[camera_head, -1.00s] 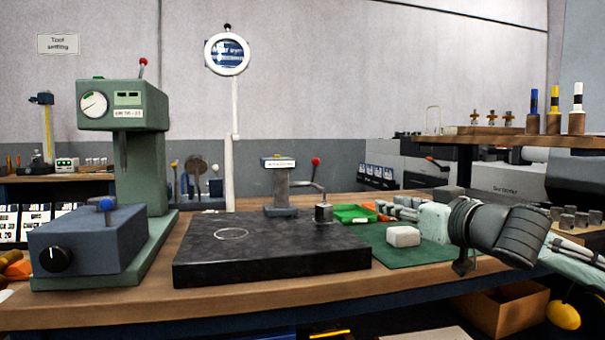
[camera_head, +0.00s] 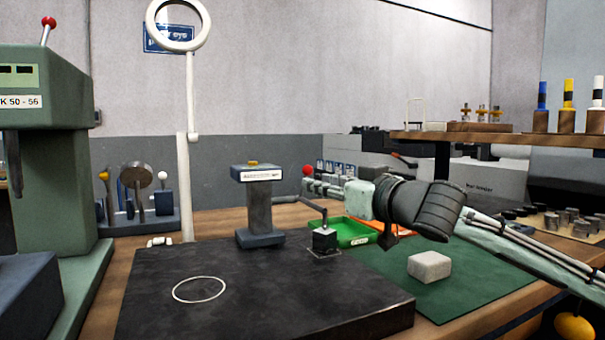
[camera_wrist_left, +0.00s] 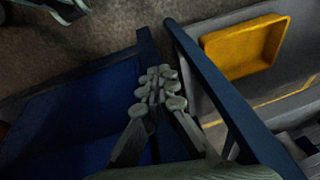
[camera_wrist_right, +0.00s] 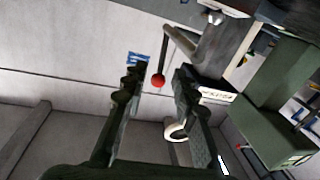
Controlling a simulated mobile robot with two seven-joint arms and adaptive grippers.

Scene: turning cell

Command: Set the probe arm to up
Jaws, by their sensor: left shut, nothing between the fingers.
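The probe stand (camera_head: 260,212) is a grey post with a labelled head on the black plate. A thin probe arm (camera_head: 314,206) reaches right from it toward a small dark block (camera_head: 325,240). A red ball knob (camera_head: 308,170) shows above the arm. My right gripper (camera_head: 318,187) is open and empty, its fingertips pointing left close by the knob. In the right wrist view the red knob (camera_wrist_right: 158,81) appears between the fingertips, seemingly just beyond them; contact cannot be told. My left gripper (camera_wrist_left: 158,88) is shut and empty, seen only in its wrist view.
The black plate (camera_head: 240,300) bears a white ring mark. A green press (camera_head: 50,170) stands left, a ring lamp (camera_head: 188,120) behind. A yellow bin (camera_wrist_left: 245,50) lies below my left gripper.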

